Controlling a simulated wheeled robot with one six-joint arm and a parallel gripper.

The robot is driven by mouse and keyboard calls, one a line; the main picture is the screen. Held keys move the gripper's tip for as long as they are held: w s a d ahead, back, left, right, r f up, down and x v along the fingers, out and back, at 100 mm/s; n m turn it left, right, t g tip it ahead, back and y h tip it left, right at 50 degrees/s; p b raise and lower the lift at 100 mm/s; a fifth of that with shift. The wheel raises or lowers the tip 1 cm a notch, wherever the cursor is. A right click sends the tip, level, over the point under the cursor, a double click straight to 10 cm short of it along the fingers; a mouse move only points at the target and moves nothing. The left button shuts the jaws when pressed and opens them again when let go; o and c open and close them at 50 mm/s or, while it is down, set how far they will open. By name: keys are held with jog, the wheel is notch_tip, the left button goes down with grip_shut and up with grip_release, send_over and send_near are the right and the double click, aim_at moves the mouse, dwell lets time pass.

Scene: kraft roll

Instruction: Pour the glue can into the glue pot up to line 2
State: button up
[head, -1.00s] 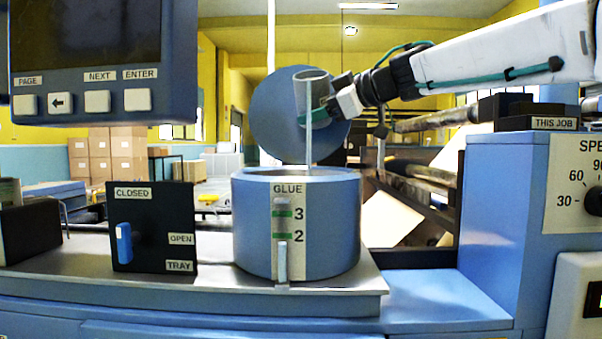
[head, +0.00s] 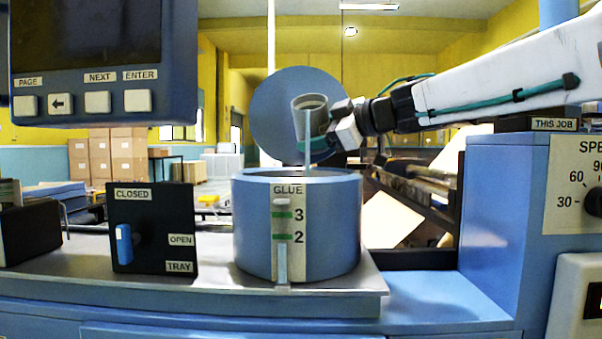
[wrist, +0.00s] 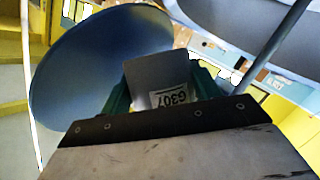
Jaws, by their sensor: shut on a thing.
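The glue can (head: 298,120), a grey cylinder, is held tilted above the glue pot (head: 334,232). My gripper (head: 322,138) is shut on it from the right. A thin pale stream runs from the can's mouth down into the pot's open top. The blue pot bears a GLUE gauge strip with green marks at 3 and 2. A pale column (head: 282,262) in the gauge reaches just below mark 2. In the wrist view the can (wrist: 158,80) sits between my green-edged fingers, its label reading G307. The glue surface inside the pot is hidden.
A round blue disc (head: 268,95) stands behind the can. Left of the pot is a black panel (head: 152,205) with a blue lever at CLOSED, OPEN and TRAY labels. A keypad screen (head: 100,60) hangs upper left. A blue housing (head: 500,190) stands right.

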jog(key=shift+w+f+n+t+y, duration=0.1)
jog(key=shift+f+n+t+y, duration=0.15)
jog(key=shift+n, duration=0.45)
jog(key=shift+f+n+t+y, duration=0.15)
jog(key=shift+n+t, duration=0.2)
jog(key=shift+n, duration=0.35)
dwell(1.4)
jog(key=shift+r+n+t+y, duration=0.5)
jog(key=shift+r+n, duration=0.65)
jog(key=shift+n, duration=0.35)
dwell(1.5)
jog(key=shift+s+a+f+n+y, duration=0.15)
jog(key=shift+s+n+y, duration=0.3)
jog(key=shift+n, duration=0.35)
dwell(1.1)
jog(key=shift+w+d+r+m+h, duration=0.1)
jog(key=shift+w+d+m+h, duration=0.05)
jog(key=shift+w+m+h, duration=0.2)
jog(key=shift+w+d+r+m+h, duration=0.1)
jog(key=shift+w+m, duration=0.15)
jog(key=shift+m, duration=0.2)
notch_tip(320, 180, down, 2)
jog(key=m, duration=0.1)
jog(key=m+g+h, duration=0.1)
jog(key=m, duration=0.1)
jog(key=shift+s+f, duration=0.15)
jog(key=shift+f, duration=0.05)
